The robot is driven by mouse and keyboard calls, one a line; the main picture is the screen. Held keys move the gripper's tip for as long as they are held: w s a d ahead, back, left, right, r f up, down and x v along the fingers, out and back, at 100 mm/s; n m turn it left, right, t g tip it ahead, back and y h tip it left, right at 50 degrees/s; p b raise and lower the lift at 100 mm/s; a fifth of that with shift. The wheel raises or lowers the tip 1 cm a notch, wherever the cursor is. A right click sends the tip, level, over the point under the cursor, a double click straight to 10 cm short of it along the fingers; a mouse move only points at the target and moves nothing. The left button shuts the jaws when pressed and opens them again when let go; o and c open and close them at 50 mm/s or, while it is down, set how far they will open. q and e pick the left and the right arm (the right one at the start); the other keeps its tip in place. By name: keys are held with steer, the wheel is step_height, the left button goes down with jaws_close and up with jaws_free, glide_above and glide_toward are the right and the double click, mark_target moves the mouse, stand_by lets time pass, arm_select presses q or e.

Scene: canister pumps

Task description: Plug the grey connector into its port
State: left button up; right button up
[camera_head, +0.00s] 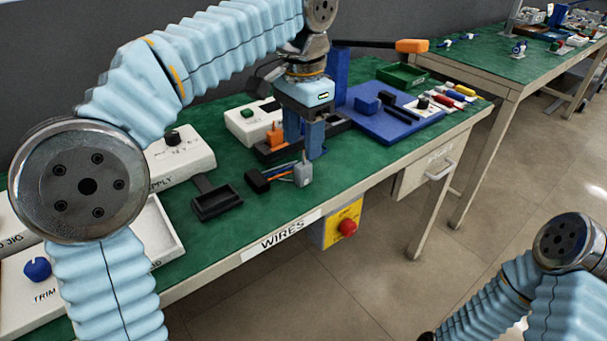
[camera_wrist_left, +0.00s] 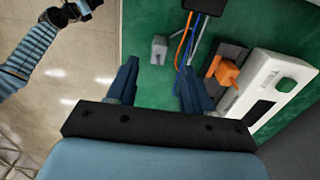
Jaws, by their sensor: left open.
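The grey connector (camera_head: 303,172) stands on the green bench top near its front edge. Orange and blue wires run from it to a small black block (camera_head: 257,182) on its left. My left gripper (camera_head: 303,152) points down above the connector, open, with blue fingers. In the left wrist view the connector (camera_wrist_left: 159,48) shows in the gap between the fingertips (camera_wrist_left: 157,68), apart from both. A black base with an orange lever (camera_head: 274,134) is just behind, partly hidden by the fingers; I cannot make out the port. My right gripper is out of view.
A white box with a green button (camera_head: 250,122) stands behind the orange lever. A black tray (camera_head: 217,202) lies to the left, a blue board (camera_head: 385,122) to the right. A red button on a yellow box (camera_head: 347,227) hangs below the front edge.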

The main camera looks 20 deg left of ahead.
mark_target(303, 164)
arm_select(q)
step_height(303, 164, down, 6)
steer(key=shift+s+r+b, duration=0.1)
steer(key=shift+r+b, duration=0.05)
steer(key=shift+b, duration=0.35)
jaws_close()
